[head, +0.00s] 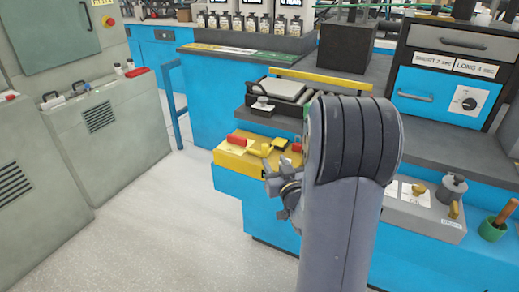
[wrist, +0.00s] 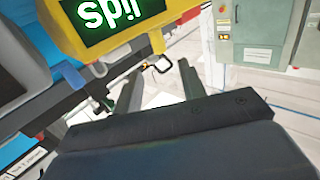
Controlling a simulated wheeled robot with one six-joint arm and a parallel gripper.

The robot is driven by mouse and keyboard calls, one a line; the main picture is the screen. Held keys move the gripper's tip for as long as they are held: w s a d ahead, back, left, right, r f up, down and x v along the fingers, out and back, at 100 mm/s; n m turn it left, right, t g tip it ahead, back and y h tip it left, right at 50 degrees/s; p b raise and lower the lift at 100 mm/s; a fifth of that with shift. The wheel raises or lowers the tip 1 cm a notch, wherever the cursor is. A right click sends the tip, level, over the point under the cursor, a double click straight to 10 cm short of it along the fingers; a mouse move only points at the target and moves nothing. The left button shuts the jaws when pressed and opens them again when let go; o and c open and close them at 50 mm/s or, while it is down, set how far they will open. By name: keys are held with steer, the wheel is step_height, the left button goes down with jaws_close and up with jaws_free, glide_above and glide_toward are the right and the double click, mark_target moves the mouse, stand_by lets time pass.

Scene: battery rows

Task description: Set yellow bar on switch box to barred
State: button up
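A yellow-topped switch box (head: 232,160) sits on the blue counter front, left of my arm in the head view. A small yellow bar or handle (head: 262,150) is on its top, between a red block (head: 237,140) and another red piece (head: 297,146). The bar's exact setting is too small to tell. My gripper (head: 275,186) is just in front of the box's right side, apart from the bar as far as I can see. In the wrist view my gripper (wrist: 158,88) has its two fingers spread with nothing held between them. My arm hides part of the box's right side.
A longer yellow bar (head: 320,79) lies behind a grey tray (head: 284,87). A grey box with knobs (head: 425,218) stands to the right. In the wrist view, a yellow housing with a green display (wrist: 75,40) is close at upper left. The floor (head: 165,225) at left is clear.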

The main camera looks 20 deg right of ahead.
mark_target(266, 147)
steer(key=w, duration=0.6)
steer(key=w+d, duration=0.1)
steer(key=w, duration=0.2)
steer(key=shift+w+d, duration=0.1)
steer(key=shift+w, duration=0.25)
steer(key=shift+c, duration=0.2)
jaws_close()
